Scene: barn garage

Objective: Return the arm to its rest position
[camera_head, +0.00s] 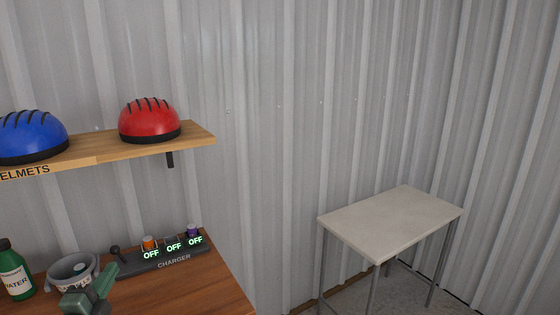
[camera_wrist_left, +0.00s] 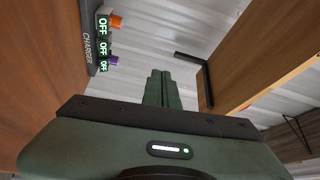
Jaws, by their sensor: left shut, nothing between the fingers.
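My left gripper (camera_head: 108,279) shows at the bottom left of the head view, dark green, above the wooden workbench and in front of the charger. In the left wrist view its two fingers (camera_wrist_left: 158,88) are together, shut, with nothing seen between them. The left wrist view also shows the charger (camera_wrist_left: 91,38) at the upper left, apart from the fingers. My right gripper is in neither view.
The charger (camera_head: 172,259) has three slots reading OFF, with orange and purple items. A grey bowl (camera_head: 73,270) and green bottle (camera_head: 15,274) stand left. Above, a shelf (camera_head: 196,136) holds blue (camera_head: 30,136) and red (camera_head: 149,119) helmets. A pale table (camera_head: 390,221) stands bare at right.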

